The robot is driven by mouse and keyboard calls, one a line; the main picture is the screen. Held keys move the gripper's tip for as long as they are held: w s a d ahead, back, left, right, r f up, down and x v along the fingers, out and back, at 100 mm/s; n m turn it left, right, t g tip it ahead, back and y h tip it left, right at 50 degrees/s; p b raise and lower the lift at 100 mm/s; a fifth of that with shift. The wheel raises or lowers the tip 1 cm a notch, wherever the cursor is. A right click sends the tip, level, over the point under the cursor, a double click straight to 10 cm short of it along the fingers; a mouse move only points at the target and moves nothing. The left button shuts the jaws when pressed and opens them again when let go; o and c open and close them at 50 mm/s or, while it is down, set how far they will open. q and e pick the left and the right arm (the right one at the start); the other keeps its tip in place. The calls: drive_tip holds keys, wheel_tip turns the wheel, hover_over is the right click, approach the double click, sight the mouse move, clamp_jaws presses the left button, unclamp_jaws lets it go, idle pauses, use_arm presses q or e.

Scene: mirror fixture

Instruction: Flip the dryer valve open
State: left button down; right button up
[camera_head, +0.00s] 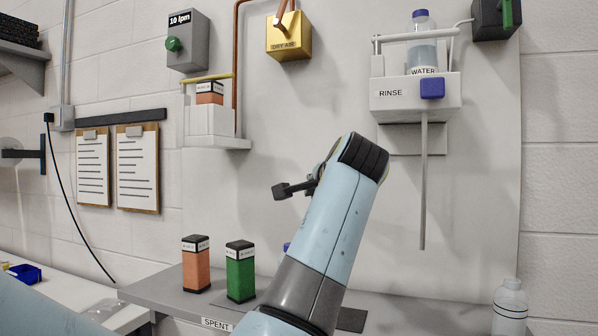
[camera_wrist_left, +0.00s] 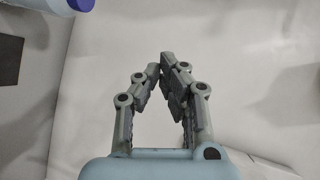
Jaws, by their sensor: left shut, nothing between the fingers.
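The dryer valve is at the yellow DRY AIR box (camera_head: 288,38) high on the wall panel in the head view. A copper lever or pipe (camera_head: 284,10) rises from it and is cut by the top edge, so I cannot tell the valve's full position. My left gripper (camera_wrist_left: 165,65) is shut and empty in the left wrist view, in front of a pale surface. In the head view a light blue arm stands well below the box; a small dark part juts left from its wrist. The valve cannot be made out in the wrist view. My right gripper is not seen.
A grey 10 lpm box (camera_head: 187,42) with a green knob is left of the valve. The RINSE holder (camera_head: 390,95) with a water bottle (camera_head: 421,50) is at right. Orange (camera_head: 196,265) and green (camera_head: 240,272) blocks stand on the bench. The wall below the valve is mostly bare.

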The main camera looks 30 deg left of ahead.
sight(281, 10)
use_arm(q)
drive_tip(key=s+d+r+m+t+y, duration=0.15)
drive_tip(key=r+y, duration=0.25)
drive_tip(key=r, duration=1.6)
drive_tip(key=w+d+r+m+g+y, duration=0.1)
drive_tip(key=d+r+y, duration=0.2)
drive_tip(key=r, duration=1.6)
drive_tip(key=s+a+r+p+x, duration=0.1)
drive_tip(key=p+x, duration=0.5)
drive_tip(key=x, duration=0.6)
drive_tip(key=shift+s+a+p, duration=0.25)
drive_tip(key=shift+s+p, duration=0.15)
drive_tip(key=shift+s, duration=0.25)
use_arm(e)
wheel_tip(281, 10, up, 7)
use_arm(q)
drive_tip(key=shift+t, duration=0.25)
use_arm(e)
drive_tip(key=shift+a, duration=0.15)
